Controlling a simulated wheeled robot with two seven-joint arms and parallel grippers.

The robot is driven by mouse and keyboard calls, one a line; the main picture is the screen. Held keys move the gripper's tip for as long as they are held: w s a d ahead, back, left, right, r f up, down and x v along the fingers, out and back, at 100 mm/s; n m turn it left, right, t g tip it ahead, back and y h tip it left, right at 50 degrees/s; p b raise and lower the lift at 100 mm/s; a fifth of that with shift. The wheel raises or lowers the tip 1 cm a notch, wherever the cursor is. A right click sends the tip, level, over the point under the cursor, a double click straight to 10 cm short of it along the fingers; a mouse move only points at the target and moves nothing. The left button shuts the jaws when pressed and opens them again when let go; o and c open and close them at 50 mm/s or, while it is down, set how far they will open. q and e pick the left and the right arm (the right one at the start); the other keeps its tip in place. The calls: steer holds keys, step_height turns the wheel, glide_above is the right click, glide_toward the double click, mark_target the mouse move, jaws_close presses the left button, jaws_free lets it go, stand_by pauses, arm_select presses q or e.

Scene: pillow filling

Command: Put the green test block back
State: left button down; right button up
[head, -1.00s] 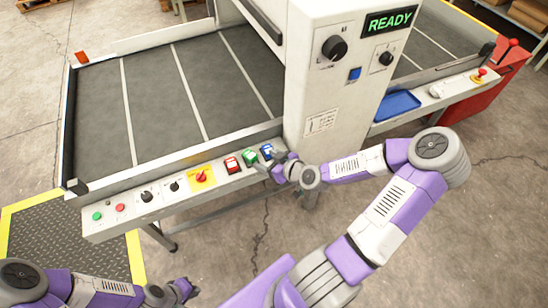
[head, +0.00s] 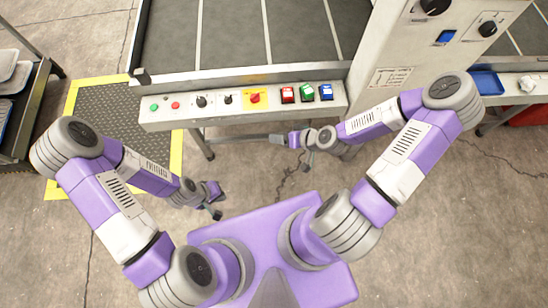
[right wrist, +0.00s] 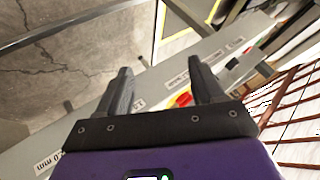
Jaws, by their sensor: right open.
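The green test block (head: 307,92) sits on the control ledge (head: 215,113), between a red block (head: 288,95) and a blue block (head: 326,91). My right gripper (head: 283,138) is in front of the ledge, apart from the blocks. In the right wrist view its two fingers (right wrist: 160,85) are spread with nothing between them, and the ledge with its red knob shows beyond. My left gripper (head: 214,203) hangs over the floor at the lower left, away from the ledge; its finger gap is not clear.
The ledge carries a red rotary knob (head: 255,97) on a yellow plate, black knobs and buttons. A white machine column (head: 385,60) rises to the right, with a blue tray (head: 487,82) beyond. A dark rack (head: 28,110) stands at left. Floor before the ledge is clear.

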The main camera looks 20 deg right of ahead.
steer(key=s+a+f+m+g+h, duration=0.1)
steer(key=s+a+f+g, duration=0.5)
steer(key=s+f, duration=0.3)
steer(key=shift+s+a+m+h, duration=0.4)
steer(key=shift+s+a, duration=0.05)
steer(key=shift+a, duration=0.1)
steer(key=shift+r+p, duration=0.85)
steer(key=shift+r, duration=0.05)
